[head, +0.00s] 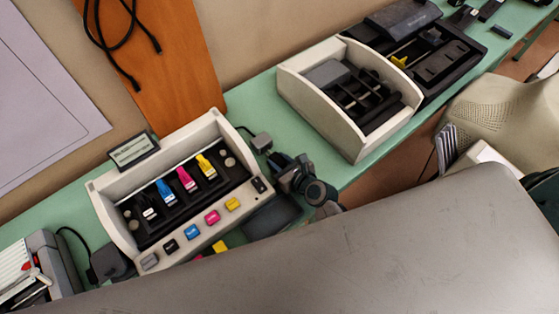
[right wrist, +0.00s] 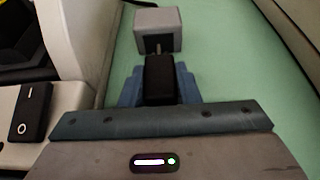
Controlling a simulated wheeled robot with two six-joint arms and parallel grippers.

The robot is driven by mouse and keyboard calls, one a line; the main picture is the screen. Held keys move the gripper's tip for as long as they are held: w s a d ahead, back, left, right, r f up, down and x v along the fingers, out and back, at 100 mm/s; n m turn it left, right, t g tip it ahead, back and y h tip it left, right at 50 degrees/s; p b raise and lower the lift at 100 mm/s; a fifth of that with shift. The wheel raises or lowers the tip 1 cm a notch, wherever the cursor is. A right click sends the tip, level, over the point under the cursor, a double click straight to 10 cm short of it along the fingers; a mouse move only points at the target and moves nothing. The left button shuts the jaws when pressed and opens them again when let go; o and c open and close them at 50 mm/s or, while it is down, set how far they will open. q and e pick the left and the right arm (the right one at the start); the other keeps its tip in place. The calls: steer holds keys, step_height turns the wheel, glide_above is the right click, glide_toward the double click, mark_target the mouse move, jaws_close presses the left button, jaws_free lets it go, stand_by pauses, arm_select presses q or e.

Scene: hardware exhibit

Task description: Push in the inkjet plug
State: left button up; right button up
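The inkjet exhibit (head: 152,255) is a pale open housing with black, blue, magenta and yellow cartridges. A grey socket block (head: 262,142) is on the green table at its right side, and a cable runs from the block to the housing. The block also shows in the right wrist view (right wrist: 158,28). My right gripper (head: 280,163) is beside the housing, with its blue-grey fingers closed around a black plug (right wrist: 159,80). The plug points at the block. A thin pin shows across a small gap between them; its tip's depth is unclear. My left gripper is out of view.
The inkjet's black rocker switch (right wrist: 31,112) is left of my right gripper. A second pale open unit (head: 345,140) stands further right. Bare green table (right wrist: 225,55) lies right of the socket block. A grey device (head: 52,262) is at the far left.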

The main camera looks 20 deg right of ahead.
mark_target(274, 156)
jaws_close()
steer(key=shift+w+a+r+p, duration=0.1)
steer(key=shift+w+r+p, duration=0.1)
steer(key=shift+w+p, duration=0.15)
steer(key=shift+w+a+p, duration=0.2)
steer(key=shift+w, duration=0.3)
steer(key=shift+w+a+p, duration=0.15)
steer(key=shift+w, duration=0.3)
steer(key=shift+w+a+f, duration=0.1)
steer(key=shift+w, duration=0.2)
steer(key=o, duration=0.7)
jaws_free()
steer(key=shift+o, duration=1.2)
